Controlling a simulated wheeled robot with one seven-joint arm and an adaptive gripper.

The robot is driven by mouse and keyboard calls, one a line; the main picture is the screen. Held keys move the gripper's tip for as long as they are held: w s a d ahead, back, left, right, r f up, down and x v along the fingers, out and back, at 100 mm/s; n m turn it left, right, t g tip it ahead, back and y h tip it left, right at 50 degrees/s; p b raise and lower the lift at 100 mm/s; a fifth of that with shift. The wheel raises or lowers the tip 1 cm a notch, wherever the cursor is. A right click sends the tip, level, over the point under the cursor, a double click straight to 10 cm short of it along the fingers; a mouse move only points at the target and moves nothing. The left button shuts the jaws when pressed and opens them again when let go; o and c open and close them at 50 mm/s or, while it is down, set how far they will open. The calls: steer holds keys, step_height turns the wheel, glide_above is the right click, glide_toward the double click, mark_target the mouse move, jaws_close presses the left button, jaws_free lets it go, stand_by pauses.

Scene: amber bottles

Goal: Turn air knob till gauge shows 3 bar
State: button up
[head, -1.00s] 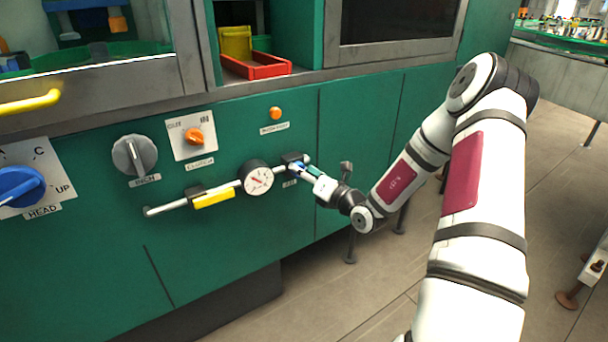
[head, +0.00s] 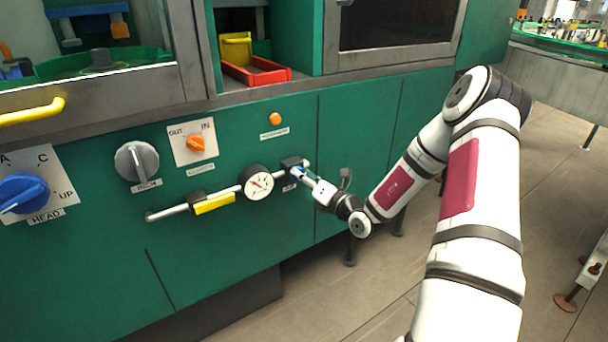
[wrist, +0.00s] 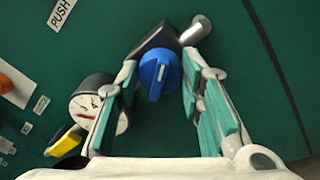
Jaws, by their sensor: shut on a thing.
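The blue air knob (wrist: 160,74) sits on a dark regulator block on the green panel. It also shows small in the head view (head: 297,173). My gripper (wrist: 160,72) has a finger on each side of the knob and is shut on it. In the head view my gripper (head: 304,177) reaches the block from the right. The round white gauge (head: 258,184) is left of the knob on the same pipe. Its red needle shows, but the scale is too small to read. In the wrist view a finger partly covers the gauge (wrist: 84,106).
A yellow-handled valve (head: 214,204) is on the pipe left of the gauge. Above are a grey knob (head: 137,162), an orange knob (head: 196,144) and an orange button (head: 275,119). A blue HEAD knob (head: 22,193) is far left.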

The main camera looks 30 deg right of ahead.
steer(key=shift+f+m+t+h+p, duration=0.1)
steer(key=shift+m+t+h+p, duration=0.05)
steer(key=shift+m+p, duration=1.95)
steer(key=shift+f+m+t+h+p, duration=0.1)
steer(key=shift+m+t+h+p, duration=0.05)
steer(key=shift+m+p, duration=1.95)
steer(key=shift+m, duration=0.5)
steer(key=o, duration=1.2)
steer(key=shift+c, duration=0.2)
steer(key=shift+s, duration=0.15)
steer(key=s+d+f, duration=0.1)
steer(key=s, duration=1)
steer(key=shift+s, duration=0.35)
